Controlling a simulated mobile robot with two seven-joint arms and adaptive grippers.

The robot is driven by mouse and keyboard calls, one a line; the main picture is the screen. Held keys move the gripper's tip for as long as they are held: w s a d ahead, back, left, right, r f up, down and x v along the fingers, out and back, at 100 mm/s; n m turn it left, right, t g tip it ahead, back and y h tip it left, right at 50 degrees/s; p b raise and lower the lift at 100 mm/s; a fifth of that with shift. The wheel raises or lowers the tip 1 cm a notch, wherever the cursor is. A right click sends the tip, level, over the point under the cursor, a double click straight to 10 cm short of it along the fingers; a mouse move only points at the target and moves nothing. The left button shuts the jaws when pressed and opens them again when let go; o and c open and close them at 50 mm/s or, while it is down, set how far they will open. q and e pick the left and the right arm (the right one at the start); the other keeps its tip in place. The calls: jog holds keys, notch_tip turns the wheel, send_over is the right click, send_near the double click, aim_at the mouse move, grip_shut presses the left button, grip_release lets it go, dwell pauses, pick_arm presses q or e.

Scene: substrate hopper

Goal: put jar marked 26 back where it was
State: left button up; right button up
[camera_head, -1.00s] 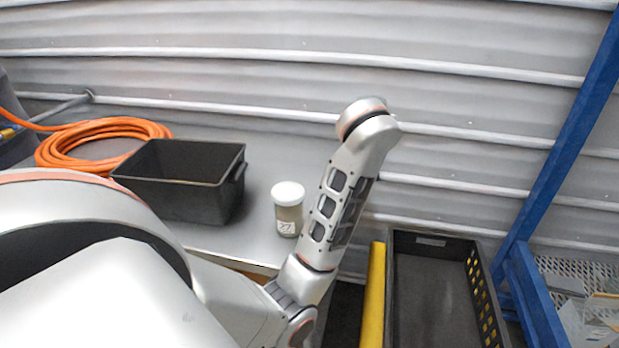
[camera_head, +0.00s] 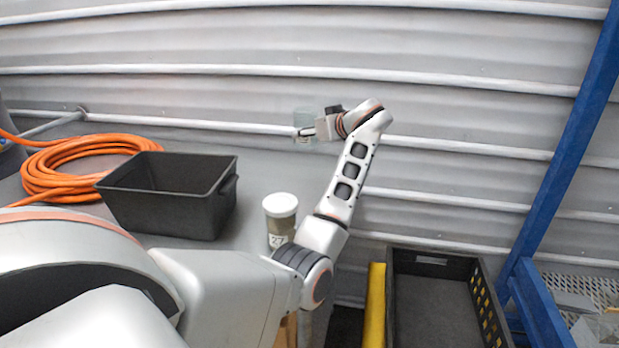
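My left arm comes in from the lower left and bends up, with the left gripper (camera_head: 306,131) pointing left in front of the corrugated wall. The gripper is shut on a clear, see-through jar (camera_head: 304,118), held up above the back of the bench. Its number cannot be read, and I cannot tell if it has a lid. Another jar (camera_head: 280,222) with a white lid and a label reading 27 stands upright on the grey bench, left of my forearm. No label reading 26 is legible. My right gripper is not in view.
A black open bin (camera_head: 205,213) stands on the bench (camera_head: 255,170), with an orange hose coil (camera_head: 60,165) behind its left side. A black crate (camera_head: 440,262), a yellow bar (camera_head: 375,305) and a blue frame (camera_head: 560,150) are at the right.

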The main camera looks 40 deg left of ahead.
pick_arm(q)
jog(key=shift+f, duration=6.9)
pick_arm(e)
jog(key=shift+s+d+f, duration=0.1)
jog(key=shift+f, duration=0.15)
pick_arm(q)
jog(key=shift+f, duration=0.1)
jog(key=o, duration=1.6)
jog(key=shift+c, duration=0.2)
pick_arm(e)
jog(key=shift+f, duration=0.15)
